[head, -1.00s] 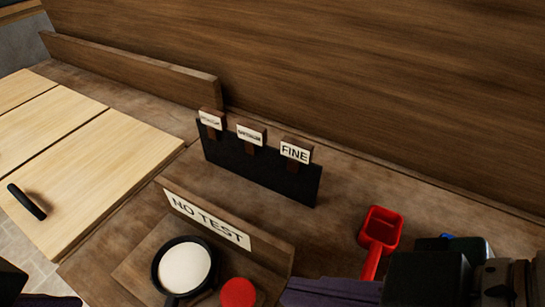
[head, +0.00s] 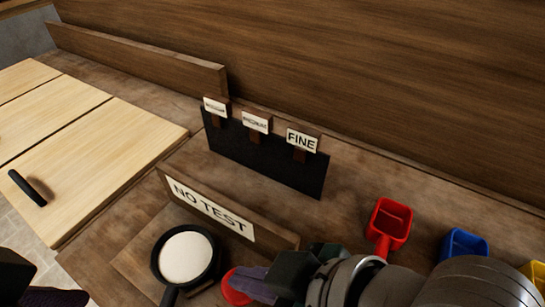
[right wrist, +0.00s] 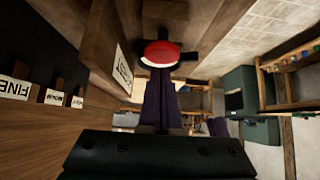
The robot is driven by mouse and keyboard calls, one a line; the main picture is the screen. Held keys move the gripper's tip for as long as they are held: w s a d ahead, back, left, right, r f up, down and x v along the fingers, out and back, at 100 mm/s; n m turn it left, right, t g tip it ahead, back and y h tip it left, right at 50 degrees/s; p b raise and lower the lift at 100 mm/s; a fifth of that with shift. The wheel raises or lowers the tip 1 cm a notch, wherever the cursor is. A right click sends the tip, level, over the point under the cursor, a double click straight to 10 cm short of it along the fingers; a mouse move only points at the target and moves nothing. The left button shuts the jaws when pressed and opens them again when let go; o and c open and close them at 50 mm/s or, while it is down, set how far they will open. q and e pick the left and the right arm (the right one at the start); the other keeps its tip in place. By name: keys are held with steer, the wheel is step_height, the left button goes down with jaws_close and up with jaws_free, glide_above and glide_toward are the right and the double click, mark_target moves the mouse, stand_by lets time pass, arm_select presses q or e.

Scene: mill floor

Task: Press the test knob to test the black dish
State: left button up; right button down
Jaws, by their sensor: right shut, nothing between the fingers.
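The black dish (head: 160,262), holding a flat white filling, sits on the wooden stand at the bottom of the head view. The red test knob (head: 233,290) is just right of it, partly hidden by my right gripper (head: 243,281). The right gripper's purple fingers are shut and empty. In the right wrist view the fingers point at the red knob (right wrist: 160,50), tips at its near edge; I cannot tell whether they touch. A board reading "NO TEST" (head: 212,208) stands behind dish and knob. My left gripper (head: 55,297) is partly in view at the lower left.
A dark rack (head: 265,165) with small labels, one reading "FINE", stands behind the board. A red scoop (head: 389,222), a blue container (head: 463,244) and a yellow one (head: 533,272) lie to the right. Pale wooden panels (head: 90,150) are at the left.

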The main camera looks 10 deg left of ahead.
steer(key=shift+f, duration=0.6)
